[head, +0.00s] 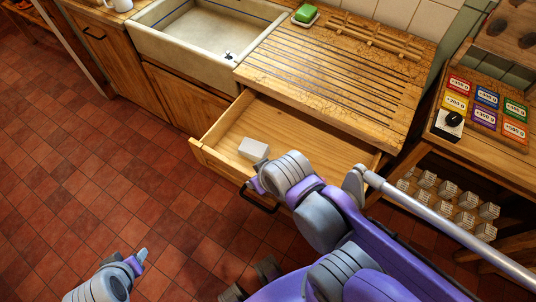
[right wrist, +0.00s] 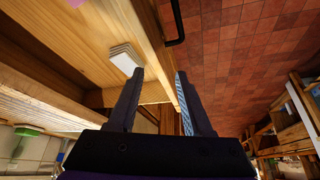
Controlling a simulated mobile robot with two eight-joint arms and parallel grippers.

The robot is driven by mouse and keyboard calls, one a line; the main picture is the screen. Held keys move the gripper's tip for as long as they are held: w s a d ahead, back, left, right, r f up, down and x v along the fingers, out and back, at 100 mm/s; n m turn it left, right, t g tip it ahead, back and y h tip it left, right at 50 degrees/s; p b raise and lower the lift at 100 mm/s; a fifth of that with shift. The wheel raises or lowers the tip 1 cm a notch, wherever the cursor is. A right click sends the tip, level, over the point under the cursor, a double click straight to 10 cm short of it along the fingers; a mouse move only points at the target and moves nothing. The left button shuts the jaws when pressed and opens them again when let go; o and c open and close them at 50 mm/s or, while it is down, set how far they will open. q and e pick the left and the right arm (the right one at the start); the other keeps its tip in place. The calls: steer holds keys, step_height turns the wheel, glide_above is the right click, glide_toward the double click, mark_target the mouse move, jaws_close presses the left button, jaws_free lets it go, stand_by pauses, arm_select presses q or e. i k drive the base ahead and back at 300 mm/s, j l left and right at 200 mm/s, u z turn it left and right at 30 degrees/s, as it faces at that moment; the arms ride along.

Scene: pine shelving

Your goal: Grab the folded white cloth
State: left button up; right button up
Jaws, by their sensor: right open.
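The folded white cloth (head: 253,149) lies in the open wooden drawer (head: 300,135), close to its front wall. It is a small, thick block with stacked layers at its edge in the right wrist view (right wrist: 124,58). My right gripper (head: 258,184) is at the drawer's front edge, just below the cloth in the head view. In the right wrist view its two fingers (right wrist: 160,75) are apart, the cloth lies just beyond the left fingertip, and the drawer's front wall shows between them. My left gripper (head: 141,255) hangs over the floor, away from the drawer; its jaws are too small to judge.
The drawer's front wall and dark handle (head: 258,203) are beside my right gripper. A grooved wooden counter (head: 330,75) overhangs the drawer's back. A sink (head: 205,40) is at the upper left. Shelving with labelled blocks (head: 455,195) stands right. The tiled floor (head: 100,170) at left is clear.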

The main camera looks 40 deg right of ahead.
mark_target(256, 151)
steer(key=k+l+u, duration=0.1)
steer(key=k+l, duration=1.1)
steer(key=i+j, duration=0.25)
steer(key=i, duration=0.15)
steer(key=i+j, duration=0.25)
steer(key=i, duration=0.15)
